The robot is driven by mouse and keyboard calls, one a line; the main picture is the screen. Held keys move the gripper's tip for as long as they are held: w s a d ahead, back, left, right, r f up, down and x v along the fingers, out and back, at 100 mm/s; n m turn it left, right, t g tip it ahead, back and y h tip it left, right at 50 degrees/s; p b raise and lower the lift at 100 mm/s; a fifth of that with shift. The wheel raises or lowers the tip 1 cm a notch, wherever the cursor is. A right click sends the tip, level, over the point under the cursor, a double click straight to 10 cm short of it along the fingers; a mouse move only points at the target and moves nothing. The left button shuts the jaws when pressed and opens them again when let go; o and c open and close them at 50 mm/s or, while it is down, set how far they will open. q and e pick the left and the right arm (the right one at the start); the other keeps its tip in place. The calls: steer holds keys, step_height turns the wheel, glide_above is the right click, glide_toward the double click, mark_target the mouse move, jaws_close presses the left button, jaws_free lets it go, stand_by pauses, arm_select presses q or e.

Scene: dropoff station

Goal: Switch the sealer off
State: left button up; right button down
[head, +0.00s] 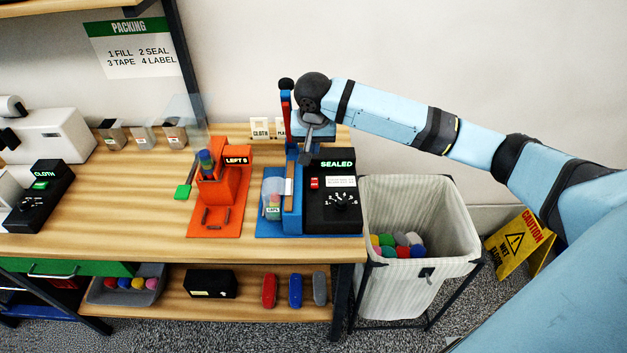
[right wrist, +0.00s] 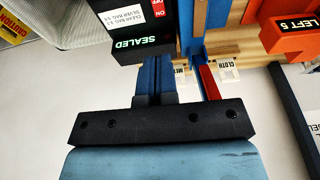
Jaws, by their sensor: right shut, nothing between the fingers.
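The sealer has a blue base (head: 266,229) and a black control box (head: 330,220) at the right end of the bench. Its display (head: 337,164) reads SEALED in green. A red rocker switch (head: 314,183) sits on the box's sloping face, left of a dial (head: 342,199). In the right wrist view the display (right wrist: 136,43) and the red ON/OFF switch (right wrist: 157,9) show upside down. A clear bag labelled CAPS (head: 272,198) is at the sealer's left side. My right gripper (head: 306,156) is shut and empty, above the back of the sealer, behind the switch. My left gripper is out of view.
A red lever with a black knob (head: 286,86) stands up behind the sealer, close to my gripper. An orange device reading LEFT 5 (head: 237,160) stands to the left. A lined bin (head: 440,215) and a yellow caution sign (head: 518,245) stand right of the bench.

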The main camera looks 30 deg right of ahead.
mark_target(313, 186)
steer(key=shift+f, duration=0.1)
steer(key=x, duration=0.4)
steer(key=p+x, duration=0.1)
steer(key=x, duration=0.7)
steer(key=shift+s+a+f, duration=0.15)
steer(key=shift+s+f, duration=0.05)
steer(key=shift+s, duration=0.15)
steer(key=shift+s+f+p, duration=0.15)
steer(key=shift+f+p, duration=0.2)
steer(key=shift+f, duration=0.3)
steer(key=shift+a, duration=0.1)
